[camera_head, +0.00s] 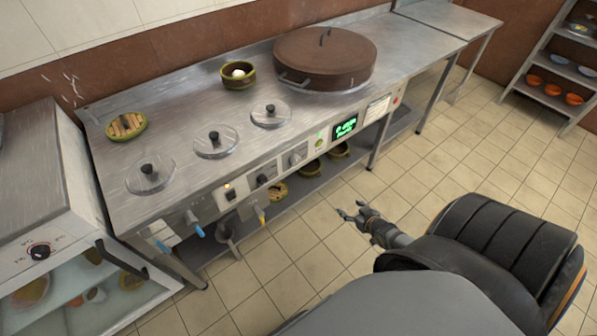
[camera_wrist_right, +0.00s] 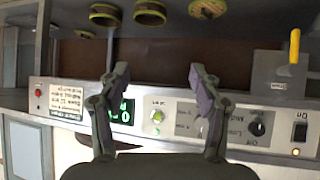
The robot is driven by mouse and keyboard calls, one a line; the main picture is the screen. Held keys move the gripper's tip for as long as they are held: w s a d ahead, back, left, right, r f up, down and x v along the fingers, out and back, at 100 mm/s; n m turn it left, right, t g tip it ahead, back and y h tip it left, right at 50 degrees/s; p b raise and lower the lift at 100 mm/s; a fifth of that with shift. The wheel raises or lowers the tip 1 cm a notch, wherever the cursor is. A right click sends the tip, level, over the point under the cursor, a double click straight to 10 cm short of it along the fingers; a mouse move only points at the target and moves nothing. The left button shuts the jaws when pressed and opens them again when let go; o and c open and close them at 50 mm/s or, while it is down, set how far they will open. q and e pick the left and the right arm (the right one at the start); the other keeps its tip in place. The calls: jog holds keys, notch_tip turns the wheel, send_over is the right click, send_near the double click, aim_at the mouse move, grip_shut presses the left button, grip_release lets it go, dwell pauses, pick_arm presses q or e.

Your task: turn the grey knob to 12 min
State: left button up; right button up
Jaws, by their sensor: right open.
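The grey knob (camera_head: 294,159) sits on the front panel (camera_head: 276,169) of the steel counter, between a black knob (camera_head: 262,180) and a round green button (camera_head: 319,141). Its exact setting is too small to read. In the wrist view it is largely hidden behind one finger of my right gripper. My right gripper (camera_head: 361,212) is open and empty, in front of the counter and apart from the panel. In the upside-down right wrist view, the open fingers (camera_wrist_right: 158,82) frame the panel around the green button (camera_wrist_right: 158,117). My left gripper is not in view.
A lit green display (camera_head: 345,126) and a switch (camera_head: 230,193) share the panel. Blue-handled (camera_head: 195,226) and yellow-handled (camera_head: 261,215) taps stick out below it. A large brown lid (camera_head: 325,57) and several glass lids are on top. The floor before the counter is clear.

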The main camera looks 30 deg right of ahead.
jog(key=w+a+r+t+y+b, duration=0.2)
jog(key=w+r+t+b, duration=0.15)
jog(key=w+b, duration=0.45)
jog(key=t+y+b, duration=0.3)
jog(key=t+b, duration=0.1)
jog(key=b, duration=0.1)
send_near(297, 162)
jog(key=shift+n+g, duration=0.25)
jog(key=shift+n, duration=0.15)
jog(key=w+b, duration=0.2)
jog(key=w+a+b, duration=0.1)
jog(key=w+b, duration=0.5)
jog(key=shift+a, duration=0.15)
jog(key=shift+w+b, duration=0.2)
jog(key=shift+b, duration=0.15)
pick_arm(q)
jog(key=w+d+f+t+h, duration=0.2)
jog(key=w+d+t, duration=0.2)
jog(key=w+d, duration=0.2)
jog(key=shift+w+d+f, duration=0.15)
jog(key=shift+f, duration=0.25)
pick_arm(e)
jog(key=shift+w+a+r, duration=0.1)
jog(key=shift+w+r, duration=0.15)
jog(key=c, duration=1.2)
jog(key=shift+o, duration=0.2)
